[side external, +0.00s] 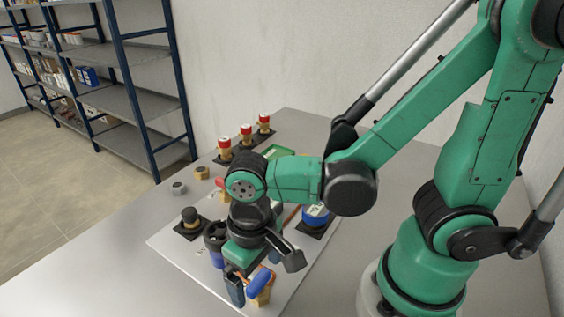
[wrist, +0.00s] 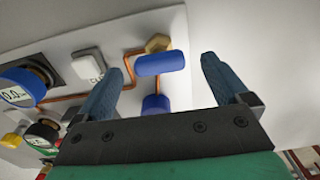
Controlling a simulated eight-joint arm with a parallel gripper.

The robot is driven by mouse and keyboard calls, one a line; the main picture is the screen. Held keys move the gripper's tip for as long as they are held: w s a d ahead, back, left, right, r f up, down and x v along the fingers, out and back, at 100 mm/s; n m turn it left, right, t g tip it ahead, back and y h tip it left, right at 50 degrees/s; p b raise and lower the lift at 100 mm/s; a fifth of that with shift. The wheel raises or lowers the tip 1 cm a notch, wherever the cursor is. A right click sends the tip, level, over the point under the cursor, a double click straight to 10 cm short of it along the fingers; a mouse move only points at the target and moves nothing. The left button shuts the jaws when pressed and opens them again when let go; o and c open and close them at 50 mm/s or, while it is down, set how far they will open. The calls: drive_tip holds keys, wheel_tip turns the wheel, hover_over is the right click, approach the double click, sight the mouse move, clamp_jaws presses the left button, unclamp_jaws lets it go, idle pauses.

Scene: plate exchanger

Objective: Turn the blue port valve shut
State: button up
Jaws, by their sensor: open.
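The blue port valve (side external: 259,281) sits near the front edge of the white plate, with a blue bar handle over a brass body. In the wrist view its blue handle (wrist: 160,64) lies crosswise in front of a brass hex fitting. My gripper (side external: 254,277) is open above and around the valve. In the wrist view the handle appears between my two dark blue fingers, with a gap visible on both sides. Whether the fingertips are level with the handle is hard to tell. A blue cylinder (wrist: 155,103) shows nearer my gripper, partly hidden by it.
A blue gauge (side external: 316,216) stands on the plate to the right, and a black knob (side external: 190,217) to the left. Several red-capped brass fittings (side external: 246,136) stand at the back. A white button (wrist: 88,64) and copper-coloured lines are beside the valve. The table's front left is clear.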

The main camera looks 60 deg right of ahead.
sight(258, 279)
drive_tip(key=shift+r, duration=2.35)
drive_tip(key=w+d+r+t, duration=0.4)
drive_tip(key=w+d+t, duration=0.2)
drive_tip(key=d, duration=0.4)
drive_tip(key=shift+t, duration=0.6)
drive_tip(key=shift+c, duration=0.2)
